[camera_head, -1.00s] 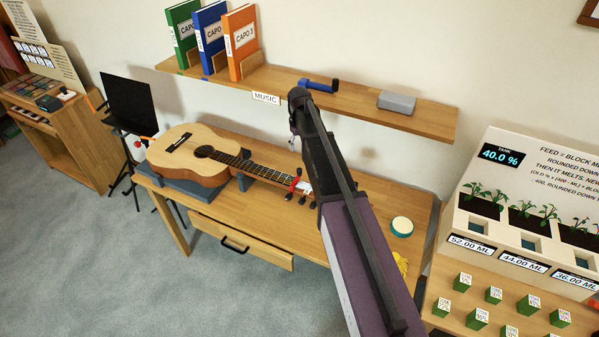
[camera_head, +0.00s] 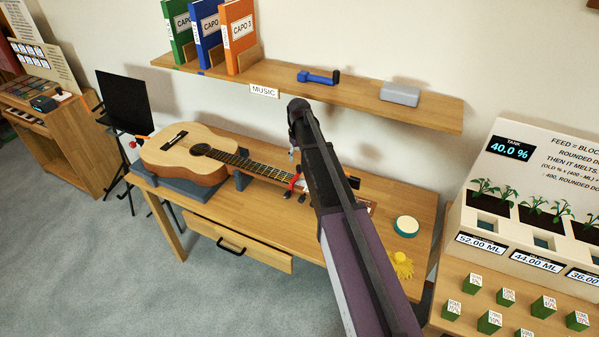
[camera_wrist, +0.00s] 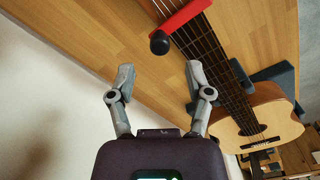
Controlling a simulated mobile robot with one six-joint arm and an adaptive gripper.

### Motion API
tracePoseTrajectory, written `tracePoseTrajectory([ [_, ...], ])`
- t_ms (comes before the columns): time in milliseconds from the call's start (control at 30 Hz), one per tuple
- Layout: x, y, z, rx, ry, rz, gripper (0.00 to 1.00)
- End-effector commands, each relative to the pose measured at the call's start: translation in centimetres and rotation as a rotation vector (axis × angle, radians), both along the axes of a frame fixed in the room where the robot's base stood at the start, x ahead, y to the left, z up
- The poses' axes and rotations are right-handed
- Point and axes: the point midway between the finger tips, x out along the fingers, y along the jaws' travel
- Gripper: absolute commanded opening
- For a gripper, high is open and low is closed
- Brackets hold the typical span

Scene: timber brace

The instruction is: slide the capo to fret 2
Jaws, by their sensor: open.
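The acoustic guitar (camera_head: 188,157) lies on the wooden desk, its neck pointing right. In the wrist view its body (camera_wrist: 262,122) is at the lower right and its neck (camera_wrist: 212,58) runs up to the upper left. The red capo (camera_head: 294,181) sits across the neck near the headstock; in the wrist view the red capo (camera_wrist: 182,17) is at the top, with a black knob at its near end. My gripper (camera_wrist: 158,76) is open and empty, beside the neck and apart from the capo. In the head view my arm hides most of the headstock.
A shelf (camera_head: 345,96) above the desk holds binders, a blue tool (camera_head: 318,77) and a grey box (camera_head: 400,94). A teal-rimmed disc (camera_head: 406,226) and a yellow item (camera_head: 402,265) lie at the desk's right. Dark supports (camera_head: 185,188) hold the guitar. A planter stand is further right.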

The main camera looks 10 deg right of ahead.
Motion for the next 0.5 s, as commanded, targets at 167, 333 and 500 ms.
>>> tracePoseTrajectory([
  [167,0.0,0.0,-1.8,0.000,0.000,0.000,0.66],
  [333,0.0,0.1,-3.0,0.000,0.000,0.001,0.66],
  [500,0.0,0.1,-4.3,0.000,0.000,0.001,0.66],
])
